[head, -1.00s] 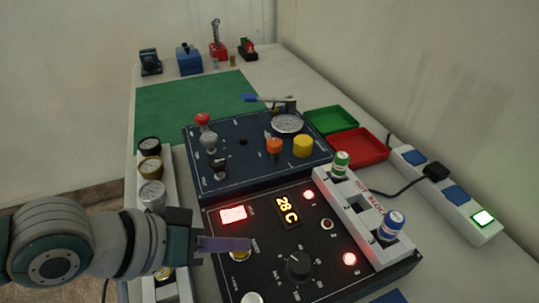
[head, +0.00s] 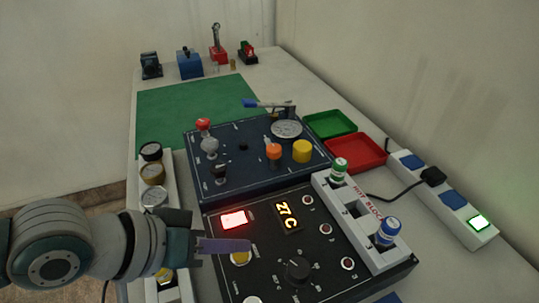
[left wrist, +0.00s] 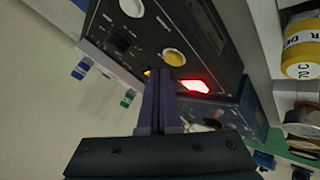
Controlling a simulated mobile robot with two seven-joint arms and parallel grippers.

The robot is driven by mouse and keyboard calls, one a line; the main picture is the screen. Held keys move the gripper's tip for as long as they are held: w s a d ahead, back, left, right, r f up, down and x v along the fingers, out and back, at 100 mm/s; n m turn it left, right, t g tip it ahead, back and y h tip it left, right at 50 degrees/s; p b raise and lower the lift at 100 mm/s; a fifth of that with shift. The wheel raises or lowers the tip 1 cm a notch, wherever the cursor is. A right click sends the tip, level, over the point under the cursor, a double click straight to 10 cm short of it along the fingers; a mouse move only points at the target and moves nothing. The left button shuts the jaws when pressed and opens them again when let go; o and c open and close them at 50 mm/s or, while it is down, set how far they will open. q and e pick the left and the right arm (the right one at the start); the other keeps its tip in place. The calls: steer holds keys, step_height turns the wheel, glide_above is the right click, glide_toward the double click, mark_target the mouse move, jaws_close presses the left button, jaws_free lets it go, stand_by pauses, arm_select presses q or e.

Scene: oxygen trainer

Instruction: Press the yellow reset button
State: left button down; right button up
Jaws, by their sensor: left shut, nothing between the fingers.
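A round yellow button (head: 240,259) sits on the black front panel (head: 330,280), below the lit red rectangle. It also shows in the left wrist view (left wrist: 173,57). My left gripper (head: 248,245) is shut and empty, with its purple fingertips over the panel just beside the button, covering its upper edge in the head view. In the left wrist view the fingers (left wrist: 160,78) point at the panel beside the button. I cannot tell whether they touch it. A larger yellow cap (head: 303,151) stands on the dark blue rear panel. My right gripper is not in view.
The panel has a display (head: 287,216) reading 27 C and a black knob (head: 298,269). A white block (head: 350,207) with green and blue-capped vials stands right. A white rack (head: 168,208) is left. A power strip (head: 445,195) lies right.

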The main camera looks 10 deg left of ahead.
mark_target(235, 259)
arm_select(q)
step_height(235, 259, up, 5)
steer(key=p, duration=0.4)
steer(key=shift+p, duration=0.4)
stand_by(0.5)
